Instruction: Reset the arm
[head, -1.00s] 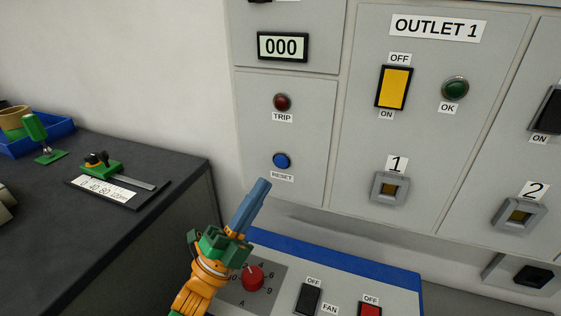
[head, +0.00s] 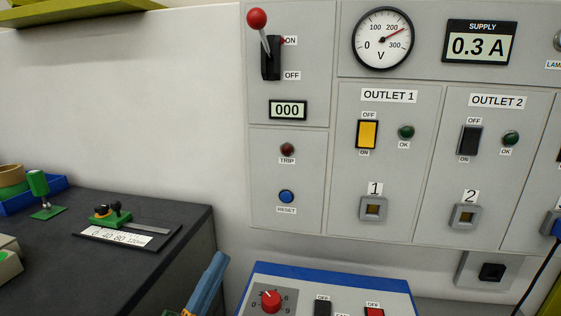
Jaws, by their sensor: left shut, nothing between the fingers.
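My left gripper (head: 216,260) shows at the bottom, left of centre, with its blue fingers together and pointing up. It holds nothing. Its wrist and the rest of the arm are cut off by the lower picture edge. In the picture the fingertips lie below the blue RESET button (head: 286,196) on the grey panel, with the panel's lower edge between them. The gripper appears apart from the panel. My right gripper does not show.
A dark bench (head: 150,260) on the left holds a slide gauge (head: 125,232) and a blue tray (head: 20,200). A blue-topped control box (head: 330,280) with a red knob (head: 271,301) stands right of the gripper. The panel has a red-knobbed lever (head: 262,40) at ON.

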